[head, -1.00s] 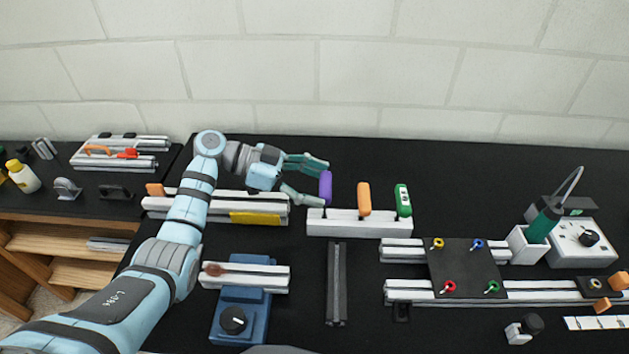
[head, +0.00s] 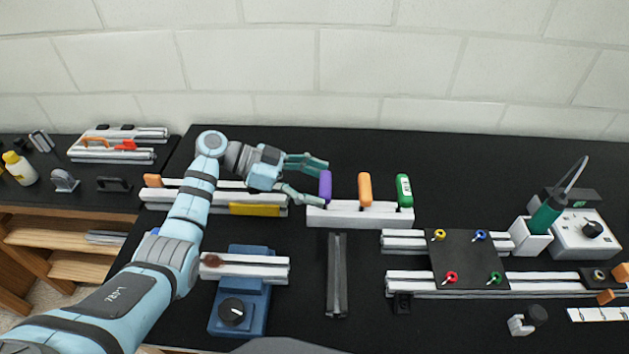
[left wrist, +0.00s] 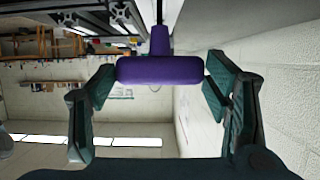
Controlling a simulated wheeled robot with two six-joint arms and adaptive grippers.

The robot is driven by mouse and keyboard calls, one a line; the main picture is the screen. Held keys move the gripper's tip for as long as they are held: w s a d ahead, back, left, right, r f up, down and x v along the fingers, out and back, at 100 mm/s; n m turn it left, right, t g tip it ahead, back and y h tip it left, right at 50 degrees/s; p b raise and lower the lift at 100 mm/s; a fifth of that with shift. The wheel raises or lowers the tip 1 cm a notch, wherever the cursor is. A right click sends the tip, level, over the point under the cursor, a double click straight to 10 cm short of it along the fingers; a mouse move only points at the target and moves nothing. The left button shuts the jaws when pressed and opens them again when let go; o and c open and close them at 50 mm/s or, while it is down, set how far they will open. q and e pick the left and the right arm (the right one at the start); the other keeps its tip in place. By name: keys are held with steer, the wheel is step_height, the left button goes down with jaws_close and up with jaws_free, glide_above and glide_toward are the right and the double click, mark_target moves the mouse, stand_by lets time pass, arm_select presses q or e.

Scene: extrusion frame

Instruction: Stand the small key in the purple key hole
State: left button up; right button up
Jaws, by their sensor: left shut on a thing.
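The small key has a purple handle (head: 325,187) and stands upright over the left end of the white key block (head: 350,217). My left gripper (head: 312,180) reaches in from the left and is shut on the purple handle. In the left wrist view the purple handle (left wrist: 160,70) lies crosswise between the two fingertips, with its thin dark shaft pointing to the top of the picture. The purple key hole is hidden under the handle; I cannot tell how deep the shaft sits. My right gripper is not in view.
An orange-handled key (head: 364,190) and a green-handled key (head: 404,190) stand in the same block close by on the right. A dark rail (head: 337,275) lies in front. A black plate (head: 465,262) with coloured knobs is to the right. The table behind the block is clear.

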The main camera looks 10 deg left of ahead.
arm_select(q)
steer(key=shift+f, duration=0.1)
steer(key=o, duration=1.4)
